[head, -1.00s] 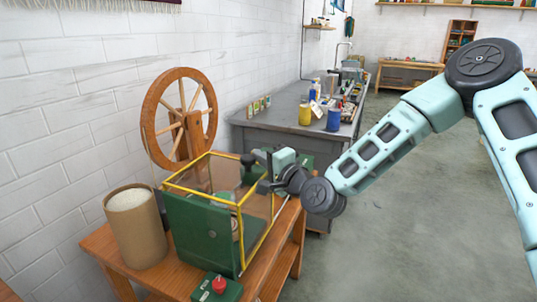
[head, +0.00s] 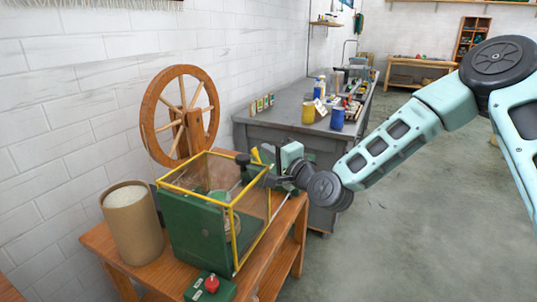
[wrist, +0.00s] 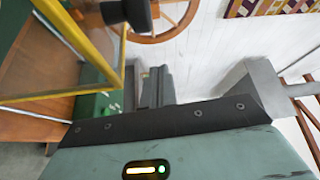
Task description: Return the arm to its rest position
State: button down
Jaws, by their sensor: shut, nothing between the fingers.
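My arm reaches in from the right in the head view, with its wrist just right of the green machine (head: 200,228) under a clear, yellow-framed guard (head: 236,225). My gripper (head: 268,178) is at the guard's upper right side, partly hard to make out against the machine. In the wrist view my gripper's fingers (wrist: 157,86) are together with nothing between them. The yellow frame (wrist: 68,38) and a black knob (wrist: 126,12) lie to their left. The head view does not show clearly whether the gripper touches the guard.
A spinning wheel (head: 160,125) stands behind the machine. A cardboard drum (head: 133,232) and a red button box (head: 210,287) share the wooden table (head: 96,240). A grey bench (head: 275,130) with jars stands behind. The floor (head: 420,215) at right is clear.

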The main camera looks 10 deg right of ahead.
jog(key=v, duration=0.9)
jog(key=s+a+f+n+g, duration=0.1)
jog(key=s+a+n+g, duration=0.1)
jog(key=s+a+f+n+g+p, duration=0.1)
jog(key=s+a+n+g, duration=0.1)
jog(key=a+n, duration=0.1)
jog(key=s+a+f+n+g+y+p, duration=0.1)
jog(key=s+a+n+g, duration=0.1)
jog(key=a+n+g, duration=0.1)
jog(key=shift+s+f, duration=0.1)
jog(key=shift+s, duration=0.25)
jog(key=s+d+r+n+g+h+p, duration=0.1)
jog(key=s+d+r+n+g+h, duration=0.1)
jog(key=s, duration=0.6)
jog(key=s+d+r+n+g+h+p, duration=0.2)
jog(key=s+r+n+g+h, duration=0.1)
jog(key=s, duration=0.5)
jog(key=s+d+r+n+g+h+p, duration=0.2)
jog(key=s+n, duration=0.4)
jog(key=s, duration=0.3)
jog(key=g+h, duration=0.1)
jog(key=g, duration=0.1)
jog(key=shift+r+g, duration=0.3)
